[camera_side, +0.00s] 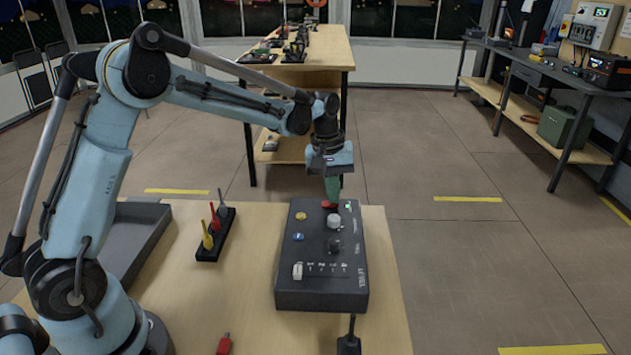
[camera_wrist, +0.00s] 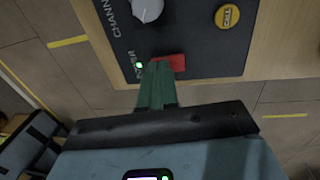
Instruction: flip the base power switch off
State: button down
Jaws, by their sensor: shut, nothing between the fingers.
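A dark control box (camera_side: 318,275) lies on the wooden table. A red switch (camera_side: 326,204) sits at its far end beside a small lit green lamp (camera_side: 348,206). In the wrist view the red switch (camera_wrist: 176,62) shows just right of the green lamp (camera_wrist: 139,65). My gripper (camera_side: 332,200) points down over that end of the box, with its green fingers shut and empty. In the wrist view the tips of my gripper (camera_wrist: 158,66) overlap the left part of the switch and hide it. I cannot tell whether they touch it.
The box also carries a grey knob (camera_side: 333,221), a black knob (camera_side: 334,245), a yellow CALL button (camera_wrist: 228,16) and a slider (camera_side: 297,270). A rack (camera_side: 214,236) with red and yellow items and a grey tray (camera_side: 140,235) stand to the left.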

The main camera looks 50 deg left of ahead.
jog(key=shift+f, duration=0.1)
jog(key=shift+w+d+f, duration=0.1)
jog(key=shift+f, duration=0.1)
jog(key=shift+s+a+r, duration=0.1)
jog(key=shift+s+a, duration=0.55)
jog(key=shift+a, duration=0.05)
notch_tip(320, 180, up, 14)
jog(key=s, duration=0.1)
jog(key=shift+a, duration=0.45)
dwell(0.5)
